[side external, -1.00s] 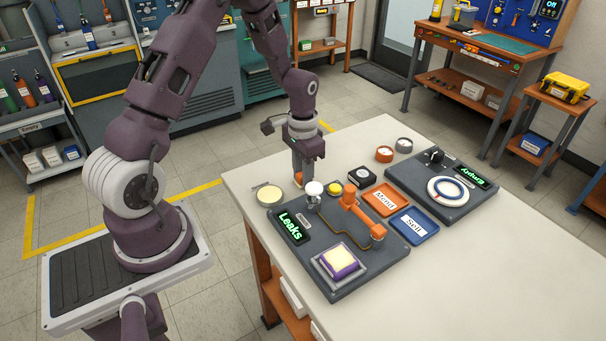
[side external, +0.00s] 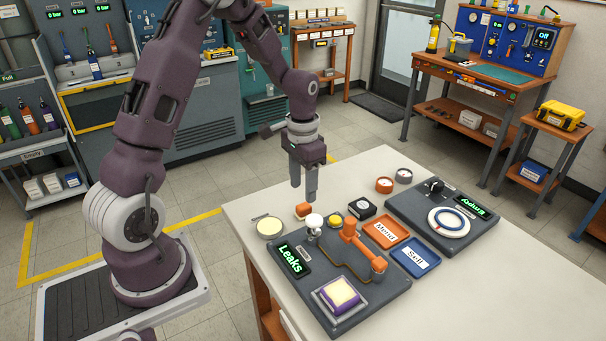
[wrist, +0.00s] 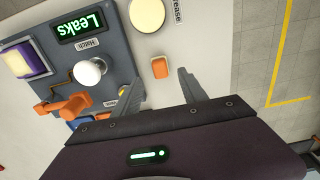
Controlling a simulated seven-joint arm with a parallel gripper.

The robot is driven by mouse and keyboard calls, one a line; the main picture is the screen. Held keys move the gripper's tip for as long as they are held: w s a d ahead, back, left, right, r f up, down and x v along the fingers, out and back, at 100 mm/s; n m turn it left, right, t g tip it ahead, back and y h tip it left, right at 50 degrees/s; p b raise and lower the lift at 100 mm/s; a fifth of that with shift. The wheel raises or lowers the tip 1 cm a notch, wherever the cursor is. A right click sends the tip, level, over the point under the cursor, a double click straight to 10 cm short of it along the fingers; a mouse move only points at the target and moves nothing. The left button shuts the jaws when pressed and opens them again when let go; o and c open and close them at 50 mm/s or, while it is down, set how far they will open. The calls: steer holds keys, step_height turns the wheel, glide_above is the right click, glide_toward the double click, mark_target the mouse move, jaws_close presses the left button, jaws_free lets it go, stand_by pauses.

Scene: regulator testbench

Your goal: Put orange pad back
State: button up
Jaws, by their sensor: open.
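The orange pad (side external: 303,210) is a small orange block lying on the pale bench top, behind the Leaks test board (side external: 345,290) and beside the round cream grease dish (side external: 269,227). It also shows in the wrist view (wrist: 160,68), whole and apart from the fingers. My gripper (side external: 304,194) is open and empty, its fingers pointing down above the pad. The near finger is partly hidden by the gripper body.
On the Leaks board stand a white knob (side external: 314,222), an orange fitting (side external: 362,247) and a yellow-topped purple block (side external: 339,293). A black box (side external: 362,208), an orange Mend tray (side external: 386,233) and a blue Sell tray (side external: 415,256) lie right. The bench's front right is clear.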

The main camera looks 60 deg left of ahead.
mark_target(303, 207)
steer(key=s+d+r+t, duration=0.1)
steer(key=s+d+r, duration=0.15)
steer(key=r, duration=0.45)
steer(key=s+d+r+t, duration=0.1)
steer(key=s+d+r, duration=0.15)
steer(key=r, duration=0.45)
steer(key=s+d+r+t, duration=0.1)
steer(key=s+d, duration=0.3)
steer(key=s, duration=0.4)
steer(key=s+d+r+t, duration=0.2)
steer(key=s+d+r, duration=0.2)
steer(key=s, duration=0.3)
steer(key=shift+s+d+r+t, duration=0.3)
steer(key=shift+s+d+r, duration=0.1)
steer(key=shift+d, duration=0.35)
